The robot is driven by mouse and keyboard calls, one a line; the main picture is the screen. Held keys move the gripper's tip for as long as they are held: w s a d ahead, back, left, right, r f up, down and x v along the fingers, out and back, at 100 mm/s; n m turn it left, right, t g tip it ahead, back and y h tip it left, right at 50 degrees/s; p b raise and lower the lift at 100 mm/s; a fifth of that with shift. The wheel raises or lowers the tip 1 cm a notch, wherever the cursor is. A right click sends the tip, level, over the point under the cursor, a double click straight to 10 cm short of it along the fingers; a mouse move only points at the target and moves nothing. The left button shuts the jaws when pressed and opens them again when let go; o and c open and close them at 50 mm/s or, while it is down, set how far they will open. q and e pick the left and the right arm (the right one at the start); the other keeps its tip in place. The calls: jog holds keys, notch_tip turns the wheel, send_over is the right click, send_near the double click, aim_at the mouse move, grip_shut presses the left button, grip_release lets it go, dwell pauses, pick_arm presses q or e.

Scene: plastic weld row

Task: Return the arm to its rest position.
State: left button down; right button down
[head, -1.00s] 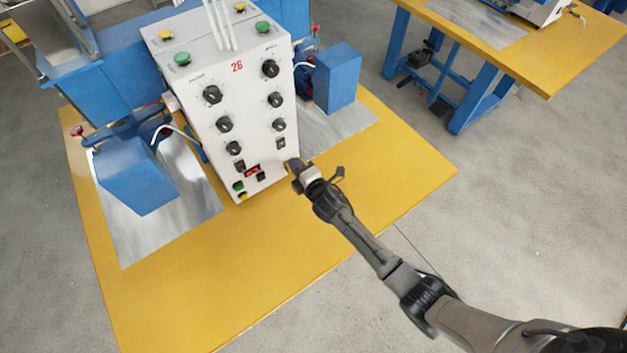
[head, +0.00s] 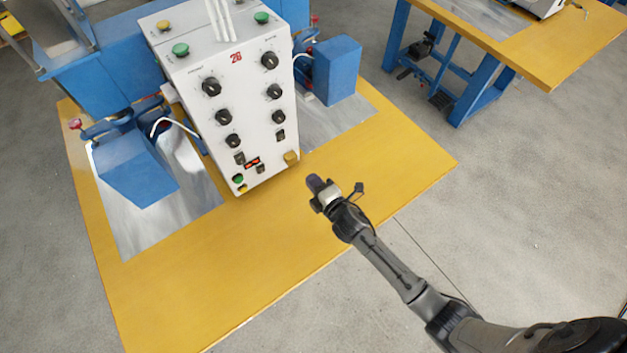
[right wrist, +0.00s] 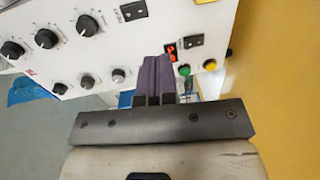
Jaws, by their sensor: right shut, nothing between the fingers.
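My right gripper (head: 314,186) is over the yellow table top, to the right of the lower end of a white control box, and apart from it. Its dark purple fingers are together with nothing between them. They also show in the right wrist view (right wrist: 157,80), pointing towards the box's panel. The control box (head: 215,120) has black knobs, green and yellow buttons and a small red lit display (head: 252,162). My left gripper is not in view.
The box stands on a yellow table (head: 210,270) with metal plates and blue machine parts (head: 336,70) on either side. A second yellow table (head: 560,60) with blue legs stands at the upper right. Grey floor is clear at the right and front.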

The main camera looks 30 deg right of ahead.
dwell(0.3)
jog(key=s+d+f+m+g+h, duration=0.1)
jog(key=d+f+m+g+h, duration=0.25)
jog(key=m, duration=0.35)
jog(key=s+a+r+m+g+y, duration=0.1)
jog(key=s+r+m+g, duration=0.35)
jog(key=s, duration=0.55)
jog(key=s+a+r+m+g, duration=0.1)
jog(key=s+r+m+g, duration=0.25)
jog(key=s+m, duration=0.45)
jog(key=s+f+n+g, duration=0.1)
jog(key=s+f, duration=0.1)
jog(key=s, duration=0.5)
jog(key=s+f+n+g, duration=0.1)
jog(key=s+f, duration=0.2)
jog(key=s, duration=0.4)
notch_tip(320, 180, up, 26)
jog(key=w+p, duration=0.1)
jog(key=p, duration=2.5)
jog(key=shift+r, duration=0.15)
